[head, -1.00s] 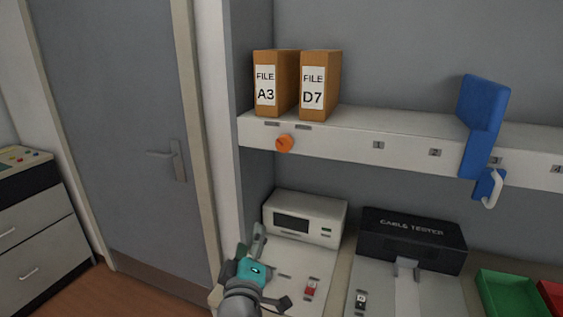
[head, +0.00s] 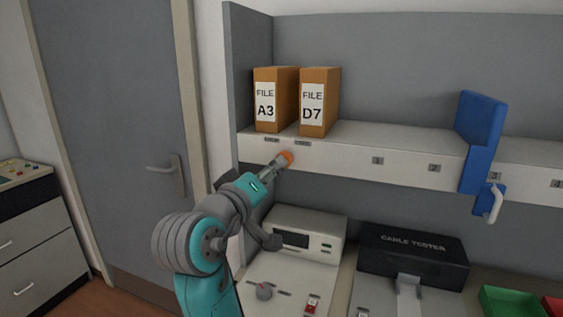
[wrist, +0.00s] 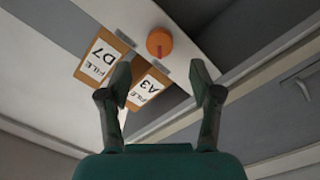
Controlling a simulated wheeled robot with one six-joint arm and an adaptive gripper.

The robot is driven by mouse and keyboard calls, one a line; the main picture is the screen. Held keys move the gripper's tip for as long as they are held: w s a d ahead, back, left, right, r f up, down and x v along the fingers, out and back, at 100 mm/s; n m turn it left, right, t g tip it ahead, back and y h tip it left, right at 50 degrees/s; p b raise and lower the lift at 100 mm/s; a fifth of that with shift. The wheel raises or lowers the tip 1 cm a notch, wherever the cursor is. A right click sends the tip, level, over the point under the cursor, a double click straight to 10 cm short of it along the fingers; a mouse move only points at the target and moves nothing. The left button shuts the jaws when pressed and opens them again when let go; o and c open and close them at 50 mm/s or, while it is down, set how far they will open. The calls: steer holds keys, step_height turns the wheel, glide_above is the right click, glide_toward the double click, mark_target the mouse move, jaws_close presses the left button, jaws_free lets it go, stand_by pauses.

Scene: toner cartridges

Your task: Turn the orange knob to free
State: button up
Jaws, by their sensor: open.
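The orange knob (head: 287,156) is on the front edge of the shelf, below the file boxes. It is partly covered by my gripper (head: 277,164) in the head view. In the wrist view the round orange knob (wrist: 159,42) shows whole, with a darker line on its face. My gripper (wrist: 162,78) is open and empty there, its two fingers apart. The knob appears beyond the fingertips, near the middle of the gap. I cannot tell whether a finger touches it.
Two brown file boxes, A3 (head: 266,103) and D7 (head: 313,104), stand on the shelf (head: 400,145) above the knob. A blue bracket (head: 481,140) hangs farther right. A white device (head: 309,223) and a black cable tester (head: 412,257) stand below. A grey door (head: 115,130) is at left.

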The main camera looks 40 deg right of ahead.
steer(key=x, duration=0.7)
steer(key=shift+w, duration=0.15)
steer(key=shift+d, duration=0.15)
steer(key=c, duration=1.1)
steer(key=shift+c, duration=0.2)
steer(key=shift+m, duration=0.3)
steer(key=shift+m+y, duration=0.3)
steer(key=shift+m, duration=8.1)
steer(key=shift+t, duration=0.3)
